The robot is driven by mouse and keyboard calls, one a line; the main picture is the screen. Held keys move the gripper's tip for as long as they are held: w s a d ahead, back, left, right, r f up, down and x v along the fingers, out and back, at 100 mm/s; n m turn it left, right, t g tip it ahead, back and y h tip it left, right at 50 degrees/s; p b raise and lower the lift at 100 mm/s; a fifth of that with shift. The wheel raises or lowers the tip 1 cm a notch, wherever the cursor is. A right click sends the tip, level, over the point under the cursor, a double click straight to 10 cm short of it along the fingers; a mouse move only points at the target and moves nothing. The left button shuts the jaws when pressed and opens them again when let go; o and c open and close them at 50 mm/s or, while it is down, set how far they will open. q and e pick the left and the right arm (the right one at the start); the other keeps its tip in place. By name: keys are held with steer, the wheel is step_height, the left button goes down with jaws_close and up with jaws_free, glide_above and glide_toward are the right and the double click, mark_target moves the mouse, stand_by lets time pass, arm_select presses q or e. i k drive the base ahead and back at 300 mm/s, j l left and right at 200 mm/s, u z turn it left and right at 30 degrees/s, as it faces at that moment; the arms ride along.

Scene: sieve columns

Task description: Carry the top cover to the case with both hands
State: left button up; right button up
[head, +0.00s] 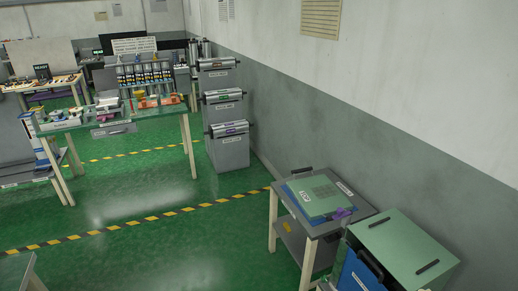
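A flat light-green panel (319,195) with small markings and a printed label lies on a blue piece on the small table at the right; it may be the top cover. A box with a pale green top (405,246) and a blue front (357,275) stands in the lower right corner, partly cut off by the frame edge. Its top has two dark slots, and a dark handle shows at its front edge. I cannot tell which of these is the case. Neither my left gripper nor my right gripper shows in the head view.
The small grey table (362,206) stands near the right wall, with a purple item (342,214) at its edge. Stacked grey cabinets (228,151) stand by the wall. A workbench (120,121) with several parts is at the left. Green floor (160,245) with striped tape lies open between.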

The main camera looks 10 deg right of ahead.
mark_target(403, 243)
steer(key=i+j, duration=0.1)
steer(key=i, duration=0.45)
steer(key=i+z, duration=0.15)
steer(key=i, duration=0.45)
steer(key=i+j, duration=0.2)
steer(key=i, duration=0.35)
steer(key=i+z, duration=0.3)
steer(key=z, duration=0.15)
steer(key=i+z, duration=0.25)
steer(key=z, duration=0.2)
steer(key=i+j+z, duration=0.25)
steer(key=z, duration=0.2)
steer(key=i+j+z, duration=0.25)
steer(key=z, duration=0.2)
steer(key=i+j+z, duration=0.15)
steer(key=j+z, duration=0.3)
steer(key=i+j+z, duration=0.25)
steer(key=j+z, duration=0.25)
